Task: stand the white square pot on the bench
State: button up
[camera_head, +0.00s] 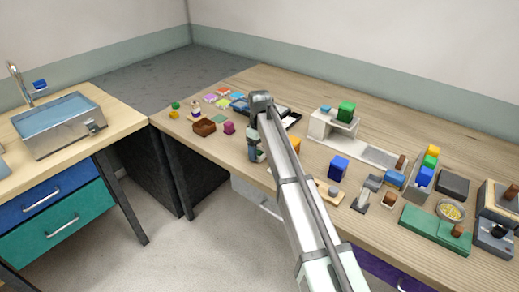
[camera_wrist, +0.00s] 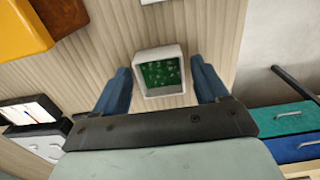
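The white square pot (camera_wrist: 139,58) shows in the wrist view with a thick white rim and a speckled green inside, its opening facing the camera. My gripper (camera_wrist: 162,66) has one blue finger on each side of it.
An orange block (camera_wrist: 22,30) stands at the upper left of the wrist view. A blue block (camera_head: 338,168) and several other items stand to the right.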

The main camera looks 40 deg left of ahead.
jog(key=shift+o, duration=0.4)
jog(key=shift+r, duration=0.1)
notch_tip(320, 180, up, 12)
dwell(0.4)
jog(key=shift+c, duration=0.2)
dwell(1.1)
